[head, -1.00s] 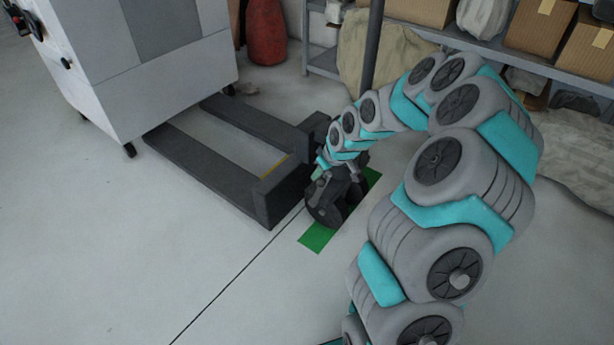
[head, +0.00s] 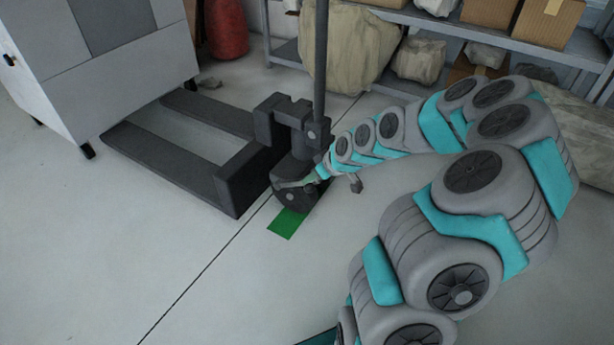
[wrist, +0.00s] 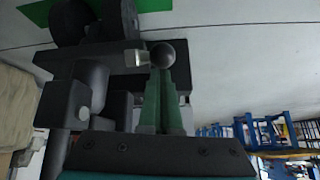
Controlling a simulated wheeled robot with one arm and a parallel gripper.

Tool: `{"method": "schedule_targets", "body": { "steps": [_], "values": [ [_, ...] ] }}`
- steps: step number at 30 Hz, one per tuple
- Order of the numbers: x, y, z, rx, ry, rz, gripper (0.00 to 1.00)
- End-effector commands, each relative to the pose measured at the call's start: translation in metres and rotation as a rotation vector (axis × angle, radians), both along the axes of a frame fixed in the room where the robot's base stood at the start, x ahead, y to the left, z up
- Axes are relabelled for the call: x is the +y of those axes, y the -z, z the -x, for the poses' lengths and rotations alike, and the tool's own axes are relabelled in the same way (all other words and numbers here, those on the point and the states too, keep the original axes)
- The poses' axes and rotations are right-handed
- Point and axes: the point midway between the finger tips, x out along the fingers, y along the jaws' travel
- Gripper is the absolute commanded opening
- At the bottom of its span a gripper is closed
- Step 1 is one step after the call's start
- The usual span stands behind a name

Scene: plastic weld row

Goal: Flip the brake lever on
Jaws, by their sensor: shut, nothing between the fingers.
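The dark pallet jack (head: 228,182) stands on the floor with its forks to the left. Low at its steering end, by the wheel (head: 297,199), a short pale lever (head: 285,184) shows; I take this as the brake lever. In the wrist view the pale lever piece (wrist: 136,58) ends at a dark round knob (wrist: 163,54). My gripper (head: 312,180) reaches in from the right at this spot. In the wrist view its green fingers (wrist: 162,76) are together and empty, tips right at the knob. I cannot tell whether they touch it.
The jack's upright handle (head: 320,60) rises just behind my gripper. A grey cabinet (head: 110,60) stands over the forks at left. A green floor strip (head: 286,224) lies under the wheel. A shelf (head: 470,32) with boxes runs along the back. The front-left floor is clear.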

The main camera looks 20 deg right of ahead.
Motion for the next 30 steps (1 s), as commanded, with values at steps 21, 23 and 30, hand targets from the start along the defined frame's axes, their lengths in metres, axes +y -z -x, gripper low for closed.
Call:
{"method": "schedule_targets", "body": {
  "steps": [21, 23, 30],
  "values": [
    [-0.004, 0.022, 0.011, 0.032, -0.010, 0.004, 0.00],
    [-0.003, 0.023, 0.011, 0.033, -0.011, 0.004, 0.00],
    [0.004, 0.009, 0.006, 0.024, -0.012, 0.005, 0.00]
  ]
}}
